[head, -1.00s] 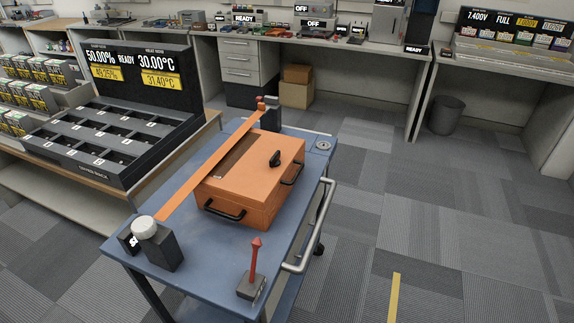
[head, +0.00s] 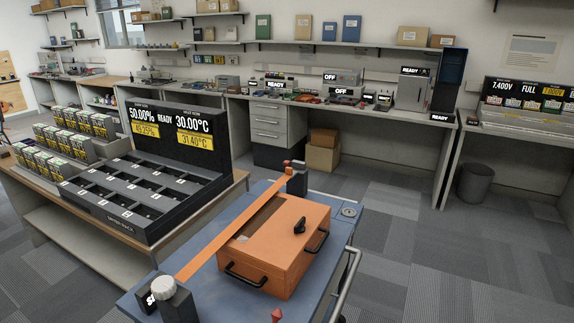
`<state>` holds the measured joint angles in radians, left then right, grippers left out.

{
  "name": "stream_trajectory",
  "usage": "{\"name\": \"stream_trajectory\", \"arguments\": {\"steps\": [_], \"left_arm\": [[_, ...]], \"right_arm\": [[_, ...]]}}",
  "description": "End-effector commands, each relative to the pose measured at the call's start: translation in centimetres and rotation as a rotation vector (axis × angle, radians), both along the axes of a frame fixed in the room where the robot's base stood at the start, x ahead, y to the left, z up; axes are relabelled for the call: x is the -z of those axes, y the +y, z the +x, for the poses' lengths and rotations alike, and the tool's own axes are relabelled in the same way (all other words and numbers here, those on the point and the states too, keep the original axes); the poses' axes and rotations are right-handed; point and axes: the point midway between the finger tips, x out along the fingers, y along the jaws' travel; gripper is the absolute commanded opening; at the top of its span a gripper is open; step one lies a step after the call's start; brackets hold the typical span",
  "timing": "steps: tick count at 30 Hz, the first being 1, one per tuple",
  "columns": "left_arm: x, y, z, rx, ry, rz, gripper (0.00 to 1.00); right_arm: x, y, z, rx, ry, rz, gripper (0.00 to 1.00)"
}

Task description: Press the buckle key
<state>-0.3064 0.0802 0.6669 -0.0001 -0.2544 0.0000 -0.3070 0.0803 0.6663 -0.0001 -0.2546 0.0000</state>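An orange case (head: 280,238) with black handles and a black latch knob (head: 299,226) sits on a blue cart (head: 205,268). An orange strap (head: 222,232) runs along its left side. The strap's far end meets a dark buckle block (head: 297,180) with a small red part (head: 287,163), which may be the buckle key; it is too small to tell. At the near end stands a dark block with a pale round knob (head: 163,286). A red-tipped lever (head: 277,315) is cut off by the bottom edge. Neither of my grippers is in view.
A black dryer rack (head: 137,195) with a display stands on a bench left of the cart. The cart's metal handle (head: 349,281) is on its right. Carpet is clear to the right, up to a grey bin (head: 474,183) and benches.

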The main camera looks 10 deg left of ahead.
Motion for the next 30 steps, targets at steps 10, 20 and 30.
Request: {"name": "stream_trajectory", "arguments": {"steps": [10,20,30], "left_arm": [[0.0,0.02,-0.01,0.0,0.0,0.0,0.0],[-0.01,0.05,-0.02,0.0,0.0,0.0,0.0],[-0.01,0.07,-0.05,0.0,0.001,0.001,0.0]], "right_arm": [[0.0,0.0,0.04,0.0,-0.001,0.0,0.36],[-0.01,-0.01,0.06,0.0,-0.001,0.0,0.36],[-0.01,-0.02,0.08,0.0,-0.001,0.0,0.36]]}}
